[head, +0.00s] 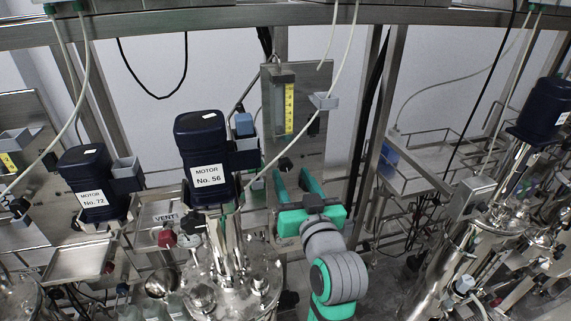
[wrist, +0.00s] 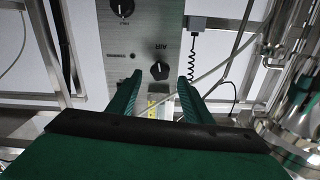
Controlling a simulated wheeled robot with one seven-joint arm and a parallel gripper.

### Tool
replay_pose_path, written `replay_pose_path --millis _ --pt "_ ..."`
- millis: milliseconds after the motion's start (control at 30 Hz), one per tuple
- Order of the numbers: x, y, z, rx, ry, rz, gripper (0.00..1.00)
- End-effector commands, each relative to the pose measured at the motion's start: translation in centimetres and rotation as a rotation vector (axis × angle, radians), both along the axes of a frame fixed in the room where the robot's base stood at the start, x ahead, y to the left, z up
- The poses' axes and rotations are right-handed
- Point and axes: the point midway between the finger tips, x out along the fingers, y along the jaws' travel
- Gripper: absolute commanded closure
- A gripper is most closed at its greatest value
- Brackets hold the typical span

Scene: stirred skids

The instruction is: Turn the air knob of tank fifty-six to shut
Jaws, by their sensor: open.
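The tank whose dark blue motor (head: 203,145) is labelled "MOTOR No. 56" stands left of centre in the head view. Behind it to the right is a grey metal panel (head: 304,135) with a yellow-scaled flow meter (head: 289,107). The black air knob (wrist: 160,70) sits on the panel beside the upside-down word "AIR" in the wrist view. A black knob (head: 285,164) shows low on the panel in the head view. My green gripper (head: 293,175) is open and empty. Its fingertips lie either side of the air knob in the wrist view; their depth from it is unclear.
A second black knob (wrist: 122,8) is on the same panel. A thin pale hose (head: 318,115) crosses in front of the panel. The motor of tank 72 (head: 86,180) stands left. A steel rack (head: 425,160) stands right. Steel tank fittings (wrist: 295,110) are close on the right in the wrist view.

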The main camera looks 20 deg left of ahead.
Motion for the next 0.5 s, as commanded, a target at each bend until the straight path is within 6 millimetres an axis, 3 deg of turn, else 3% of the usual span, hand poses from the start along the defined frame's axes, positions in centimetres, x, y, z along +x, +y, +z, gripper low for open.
replay_pose_path --millis 200,500 --pt "3.1 2.2 0.0 0.0 0.0 0.002 0.54" --pt "5.1 3.5 0.0 0.0 0.0 0.0 0.54"
